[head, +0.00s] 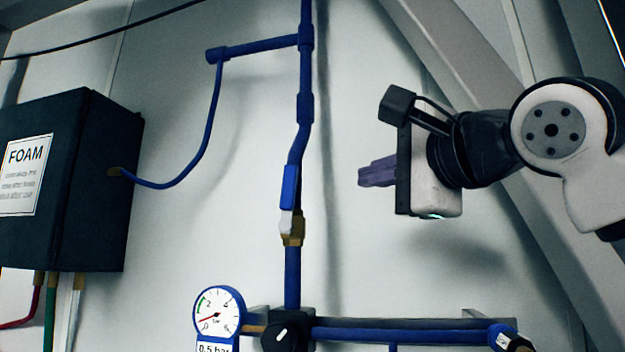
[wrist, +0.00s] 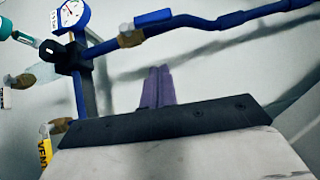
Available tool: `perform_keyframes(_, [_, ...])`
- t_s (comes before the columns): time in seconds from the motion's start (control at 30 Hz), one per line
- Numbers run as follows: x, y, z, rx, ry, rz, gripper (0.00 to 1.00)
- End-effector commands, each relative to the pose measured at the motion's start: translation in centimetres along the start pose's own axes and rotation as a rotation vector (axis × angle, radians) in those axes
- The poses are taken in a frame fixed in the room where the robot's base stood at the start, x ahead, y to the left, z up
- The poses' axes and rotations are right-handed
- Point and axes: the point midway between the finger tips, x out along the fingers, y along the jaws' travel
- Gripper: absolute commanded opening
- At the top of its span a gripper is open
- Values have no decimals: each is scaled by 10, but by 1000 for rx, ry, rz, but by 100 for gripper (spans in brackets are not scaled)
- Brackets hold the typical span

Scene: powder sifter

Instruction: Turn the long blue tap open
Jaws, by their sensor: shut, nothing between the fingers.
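The long blue tap handle (head: 289,187) stands nearly upright in front of the vertical blue pipe, roughly in line with it. Its lower end is white and meets a brass valve body (head: 292,230). In the wrist view the blue handle (wrist: 153,18) and the brass valve (wrist: 130,38) show at the top, beyond my fingers. My gripper (head: 362,177) is to the right of the handle with its purple fingers pointing left. The fingers are shut and empty, with a clear gap to the handle in the head view. The shut fingers also show in the wrist view (wrist: 158,72).
A dark FOAM box (head: 105,180) is on the left, joined to the pipe by a blue hose (head: 200,155). A pressure gauge (head: 218,312) and a black knob (head: 284,330) are below the valve. The wall between my gripper and the pipe is clear.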

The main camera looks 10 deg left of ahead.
Motion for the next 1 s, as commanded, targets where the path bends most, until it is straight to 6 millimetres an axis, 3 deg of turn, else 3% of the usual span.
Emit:
perform_keyframes(0.4, [86, -4, 4, -7, 2, 3, 0])
perform_keyframes(0.63, [104, -2, 24, -5, 2, 1, 0])
perform_keyframes(1.0, [108, 0, 28, -3, 1, 0, 0])
